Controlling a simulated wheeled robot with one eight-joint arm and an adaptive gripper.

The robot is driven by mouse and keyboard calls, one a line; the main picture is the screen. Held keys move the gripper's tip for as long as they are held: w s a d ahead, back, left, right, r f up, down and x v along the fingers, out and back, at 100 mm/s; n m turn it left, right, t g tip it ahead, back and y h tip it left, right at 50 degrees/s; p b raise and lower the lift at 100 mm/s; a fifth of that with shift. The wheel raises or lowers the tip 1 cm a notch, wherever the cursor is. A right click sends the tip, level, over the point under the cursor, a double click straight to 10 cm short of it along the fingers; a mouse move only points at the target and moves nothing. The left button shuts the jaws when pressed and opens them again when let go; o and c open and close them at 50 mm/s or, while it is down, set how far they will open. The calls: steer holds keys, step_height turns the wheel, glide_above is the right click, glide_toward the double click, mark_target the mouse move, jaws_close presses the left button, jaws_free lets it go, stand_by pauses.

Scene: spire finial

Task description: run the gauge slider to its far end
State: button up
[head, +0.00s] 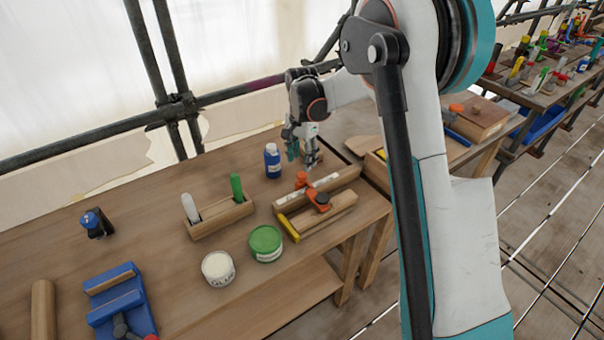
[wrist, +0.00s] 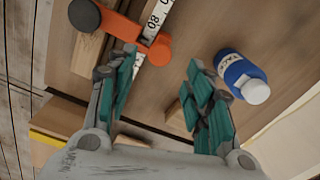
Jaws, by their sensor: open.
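The gauge (head: 347,175) is a wooden piece with a white scale strip, lying near the right end of the workbench. Its orange slider (head: 317,195) sits partway along it. In the wrist view the orange slider (wrist: 118,27) crosses the scale strip (wrist: 154,18), near the number 80, with a rounded orange end (wrist: 154,50). My gripper (head: 302,160) points down just behind the gauge. In the wrist view my gripper (wrist: 165,85) is open, with nothing between its fingers; the slider's rounded end lies just beyond the left finger. I cannot tell the height gap.
A blue bottle (head: 272,160) stands close to the gripper, left of it. A wooden holder (head: 222,217) with white and green handles, a green tin (head: 265,243) and a white tin (head: 218,268) stand left of the gauge. A blue vise (head: 122,300) is farther left.

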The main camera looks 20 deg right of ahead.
mark_target(302, 174)
step_height(302, 174, down, 6)
steer(key=shift+f+b, duration=0.1)
steer(key=shift+b, duration=0.5)
jaws_close()
